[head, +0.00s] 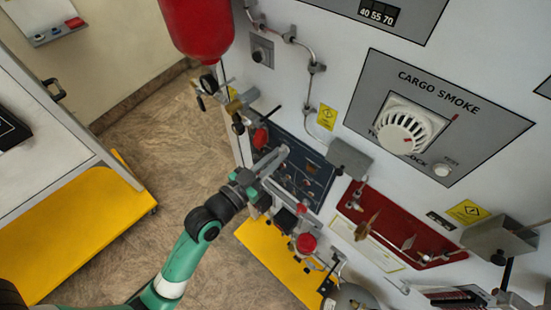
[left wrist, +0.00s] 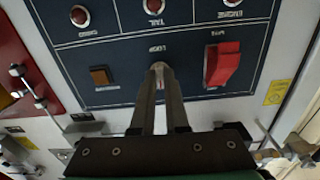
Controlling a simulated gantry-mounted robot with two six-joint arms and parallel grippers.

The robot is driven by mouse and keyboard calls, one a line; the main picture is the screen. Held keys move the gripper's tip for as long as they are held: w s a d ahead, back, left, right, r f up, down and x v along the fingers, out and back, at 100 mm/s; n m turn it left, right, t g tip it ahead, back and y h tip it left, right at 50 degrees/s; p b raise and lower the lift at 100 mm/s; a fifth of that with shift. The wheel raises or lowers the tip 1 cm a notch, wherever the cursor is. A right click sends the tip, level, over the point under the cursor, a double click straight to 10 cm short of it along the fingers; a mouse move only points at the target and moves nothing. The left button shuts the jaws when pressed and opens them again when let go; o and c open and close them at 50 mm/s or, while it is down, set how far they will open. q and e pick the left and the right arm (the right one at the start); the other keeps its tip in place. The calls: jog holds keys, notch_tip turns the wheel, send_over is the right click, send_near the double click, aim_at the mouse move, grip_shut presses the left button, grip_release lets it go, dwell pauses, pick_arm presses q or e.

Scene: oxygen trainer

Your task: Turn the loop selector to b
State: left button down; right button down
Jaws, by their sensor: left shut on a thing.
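The loop selector (left wrist: 157,67) is a small knob on a dark blue panel (left wrist: 120,58), under an upside-down label in the left wrist view. My left gripper (left wrist: 158,75) is shut on it, with both fingertips at the knob. The fingers cover most of the knob, so I cannot tell which letter it points to. In the head view my left gripper (head: 275,160) reaches the left part of the same dark panel (head: 318,180), and the knob is hidden there. My right gripper is not in view.
Beside the fingers are a red guarded switch (left wrist: 222,64) and an amber square button (left wrist: 101,76). Red round lamps (left wrist: 79,16) line the panel's other side.

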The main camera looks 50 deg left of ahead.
pick_arm(q)
jog(key=shift+m+b, duration=1.15)
jog(key=shift+m, duration=3.05)
jog(key=c, duration=0.9)
grip_release()
jog(key=s, duration=0.7)
jog(key=s+d, duration=0.1)
jog(key=s, duration=0.3)
jog(key=shift+s+d, duration=0.1)
jog(key=shift+s, duration=0.2)
